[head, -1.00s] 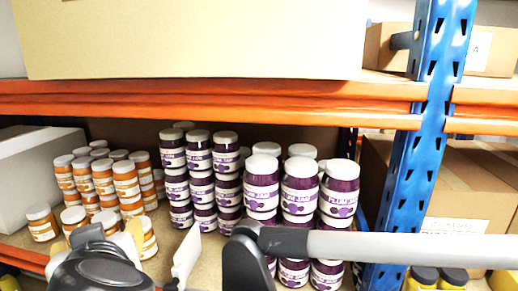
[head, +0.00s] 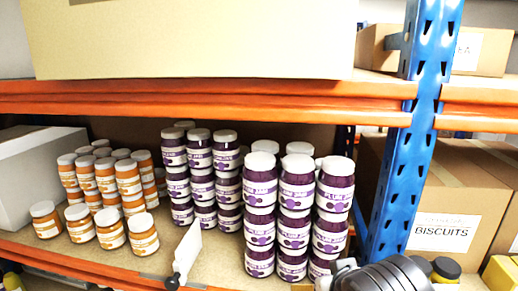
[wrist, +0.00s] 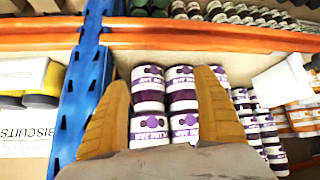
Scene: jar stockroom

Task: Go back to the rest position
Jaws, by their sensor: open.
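My gripper (wrist: 162,85) is open in the wrist view, its two tan fingers spread wide with nothing held. Purple plum jam jars (wrist: 148,88) show beyond and between the fingers, seemingly apart from them. In the head view my dark gripper body (head: 385,276) is at the bottom right, in front of the shelf and below the blue post; its fingertips are not clear there. The stacked plum jam jars (head: 297,198) stand upright on the shelf to its left, and its top covers part of the lowest right ones.
Orange-labelled jars (head: 142,236) stand at the left by a white box (head: 38,175). A white divider (head: 188,250) stands at the shelf's front edge. A blue post (head: 408,150) and orange beam (head: 220,98) frame the shelf. A biscuits carton (head: 445,205) is at right.

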